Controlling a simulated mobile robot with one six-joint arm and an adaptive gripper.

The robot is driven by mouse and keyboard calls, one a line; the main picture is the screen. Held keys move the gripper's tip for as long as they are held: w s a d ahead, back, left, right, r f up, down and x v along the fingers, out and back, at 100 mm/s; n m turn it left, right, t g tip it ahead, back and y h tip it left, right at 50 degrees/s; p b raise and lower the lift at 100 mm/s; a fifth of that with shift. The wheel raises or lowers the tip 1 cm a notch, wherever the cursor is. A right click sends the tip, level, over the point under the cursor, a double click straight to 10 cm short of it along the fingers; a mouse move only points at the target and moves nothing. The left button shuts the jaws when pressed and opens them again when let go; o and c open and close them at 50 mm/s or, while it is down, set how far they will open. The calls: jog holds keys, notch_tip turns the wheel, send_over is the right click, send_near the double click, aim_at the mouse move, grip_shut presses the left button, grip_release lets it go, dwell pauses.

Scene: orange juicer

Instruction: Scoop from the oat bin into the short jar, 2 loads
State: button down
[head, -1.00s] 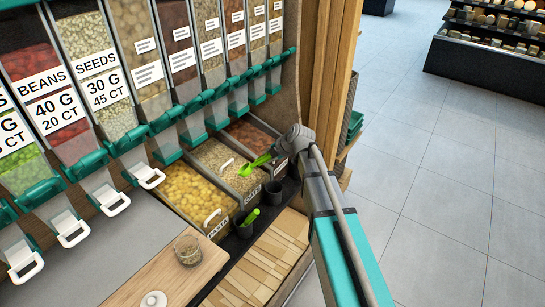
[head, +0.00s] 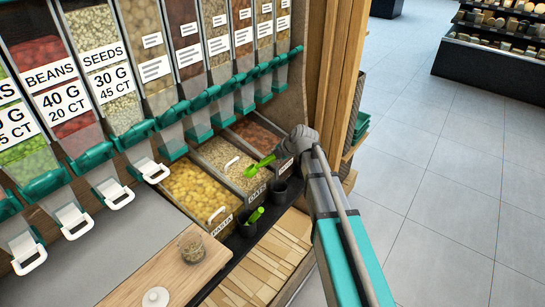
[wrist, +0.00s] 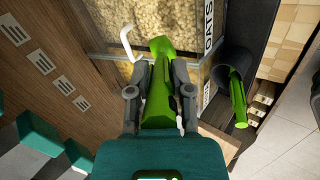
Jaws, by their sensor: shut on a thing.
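My gripper (wrist: 157,85) is shut on a green scoop (wrist: 159,48). In the head view my gripper (head: 285,153) holds the scoop (head: 259,167) over the front of the oat bin (head: 254,193). In the wrist view the scoop's head overlaps the near edge of the oats (wrist: 194,19); I cannot tell whether it touches them or carries any. The short jar (head: 191,246), clear glass, stands on the wooden counter at the lower left. It seems to hold some pale contents low down.
A pasta bin (head: 194,192) is left of the oats, and a bin with reddish contents (head: 257,136) is beyond. A dark cup (head: 249,224) holds another green scoop (head: 255,215). A white lid (head: 155,297) lies near the jar. Dispensers with teal spouts (head: 171,149) overhang the bins.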

jog(key=shift+s+d+f+b+x, duration=0.8)
jog(key=shift+d+f+b+x, duration=0.2)
jog(key=shift+b+x, duration=5.55)
jog(key=s+d+r+t+y+p, duration=0.1)
jog(key=s+d+r+y+p, duration=0.2)
jog(key=r, duration=0.6)
jog(key=shift+s+d+m+y+p, duration=0.5)
jog(key=shift+d+p, duration=0.75)
jog(key=shift+d, duration=0.65)
jog(key=shift+s+r, duration=0.1)
jog(key=shift+s, duration=0.05)
jog(key=shift+d, duration=0.15)
